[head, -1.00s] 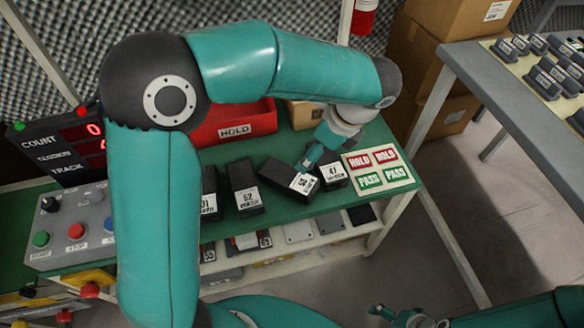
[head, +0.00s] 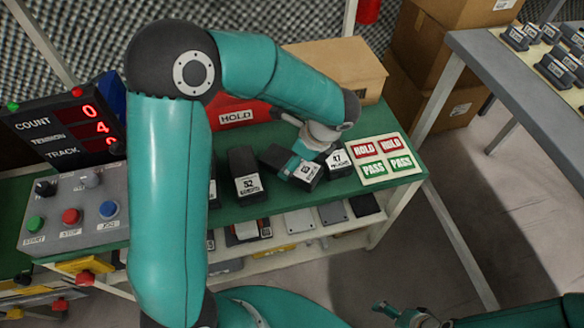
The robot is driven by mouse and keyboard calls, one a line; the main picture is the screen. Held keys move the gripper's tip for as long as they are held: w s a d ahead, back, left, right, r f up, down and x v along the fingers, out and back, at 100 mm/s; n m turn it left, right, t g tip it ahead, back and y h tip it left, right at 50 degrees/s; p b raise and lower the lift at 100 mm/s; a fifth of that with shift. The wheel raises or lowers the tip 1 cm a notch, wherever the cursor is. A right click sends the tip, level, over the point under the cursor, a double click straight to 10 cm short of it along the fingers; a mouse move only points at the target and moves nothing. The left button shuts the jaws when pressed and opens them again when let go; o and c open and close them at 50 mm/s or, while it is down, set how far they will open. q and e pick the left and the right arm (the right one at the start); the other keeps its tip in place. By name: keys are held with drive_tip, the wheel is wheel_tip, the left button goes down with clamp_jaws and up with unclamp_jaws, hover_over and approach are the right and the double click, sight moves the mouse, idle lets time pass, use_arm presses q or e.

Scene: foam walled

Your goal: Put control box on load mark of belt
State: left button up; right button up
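Several black boxes with white number labels stand on the green shelf top, among them box 52 (head: 246,168) and box 47 (head: 341,157). Between them a black box (head: 276,156) sits askew, its label facing right and front. My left gripper (head: 298,162) is at this askew box, with a teal finger across its top; the far finger is hidden, so its grip is unclear. I cannot tell which box is the control box. My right gripper (head: 410,314) is at the bottom edge, away from the boxes, its opening unclear. No belt or load mark shows.
A HOLD/PASS card (head: 385,158) lies right of the boxes. A red HOLD bin (head: 243,112) and a cardboard box (head: 335,62) stand behind. A button panel (head: 75,212) and counter display (head: 68,133) are left. A grey table (head: 490,75) holds more black boxes.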

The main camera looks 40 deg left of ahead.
use_arm(q)
drive_tip(key=x, duration=0.3)
drive_tip(key=shift+f+b, duration=0.25)
drive_tip(key=shift+b, duration=0.05)
drive_tip(key=shift+r, duration=0.1)
drive_tip(key=c, duration=1.5)
